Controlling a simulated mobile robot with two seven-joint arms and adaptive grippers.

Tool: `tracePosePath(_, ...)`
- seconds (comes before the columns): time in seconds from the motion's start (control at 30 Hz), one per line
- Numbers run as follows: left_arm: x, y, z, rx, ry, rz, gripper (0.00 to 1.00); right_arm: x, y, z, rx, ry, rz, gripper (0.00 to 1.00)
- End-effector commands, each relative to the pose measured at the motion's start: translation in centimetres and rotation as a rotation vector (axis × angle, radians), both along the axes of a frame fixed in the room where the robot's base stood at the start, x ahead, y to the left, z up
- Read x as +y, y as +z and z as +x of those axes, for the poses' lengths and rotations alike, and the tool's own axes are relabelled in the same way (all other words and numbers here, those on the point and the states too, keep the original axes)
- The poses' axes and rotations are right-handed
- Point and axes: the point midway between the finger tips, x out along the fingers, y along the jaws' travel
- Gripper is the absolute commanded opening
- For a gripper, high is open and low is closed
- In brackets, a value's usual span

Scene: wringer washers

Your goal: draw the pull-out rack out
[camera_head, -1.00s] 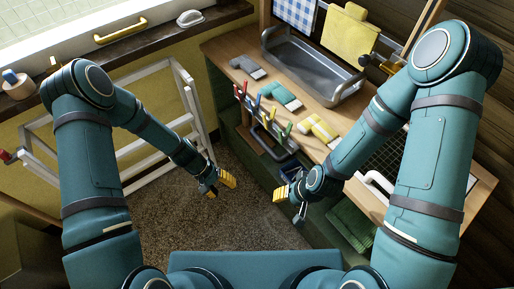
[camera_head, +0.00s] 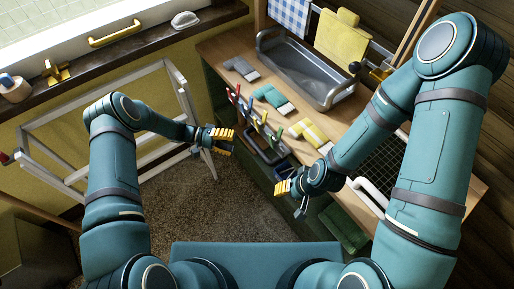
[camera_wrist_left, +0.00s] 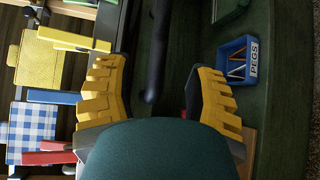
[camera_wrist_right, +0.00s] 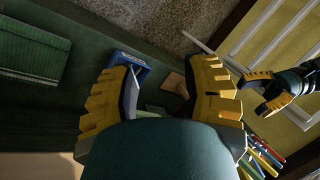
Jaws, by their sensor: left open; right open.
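A dark bar handle (camera_head: 262,152) stands out from the green cabinet front below the counter; I take it as the pull-out rack's handle. Coloured clothes pegs (camera_head: 250,115) stand along the counter edge above it. My left gripper (camera_head: 228,142) is open and empty, just left of the handle. In the left wrist view the dark bar (camera_wrist_left: 157,50) lies between the spread fingers, ahead of them, with no visible contact. My right gripper (camera_head: 289,197) is open and empty before the cabinet, lower right of the handle. My left gripper also shows in the right wrist view (camera_wrist_right: 265,92).
A blue box marked PEGS (camera_wrist_left: 238,62) sits low by the cabinet. A metal basin (camera_head: 305,70), folded socks (camera_head: 270,97) and a dark grid (camera_head: 385,160) with a white handle (camera_head: 370,197) are on the counter. A white frame (camera_head: 95,110) stands left. The floor between is free.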

Motion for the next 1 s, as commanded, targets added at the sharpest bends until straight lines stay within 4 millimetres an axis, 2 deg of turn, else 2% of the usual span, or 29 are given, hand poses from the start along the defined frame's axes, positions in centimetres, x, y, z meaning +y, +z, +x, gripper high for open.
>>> tracePosePath(0.1,-2.5,-0.3,-0.5,0.003,-0.005,0.0,0.55,0.0,0.1,0.0,0.001,0.0,0.0,0.47)
tracePosePath(0.3,-6.1,-0.8,-1.2,0.003,-0.005,0.001,0.55,0.0,0.2,0.0,0.001,0.0,0.0,0.47)
tracePosePath(0.5,-8.5,-1.2,-1.5,0.001,-0.002,0.001,0.55,0.0,0.2,-0.1,0.001,0.0,0.0,0.47)
tracePosePath(0.7,-9.3,-1.3,-1.6,0.002,-0.001,0.002,0.55,0.0,0.2,-0.1,0.001,0.0,0.0,0.47)
tracePosePath(0.93,-9.3,-1.3,-1.6,0.001,-0.001,0.002,0.55,0.0,0.2,-0.1,0.001,0.0,0.0,0.47)
tracePosePath(0.97,-9.3,-1.3,-1.6,0.001,-0.001,0.002,0.5,0.0,0.2,0.0,0.001,0.0,0.0,0.47)
tracePosePath(1.0,-9.3,-1.3,-1.6,0.001,-0.001,0.002,0.36,0.0,0.2,0.0,0.001,0.0,0.0,0.47)
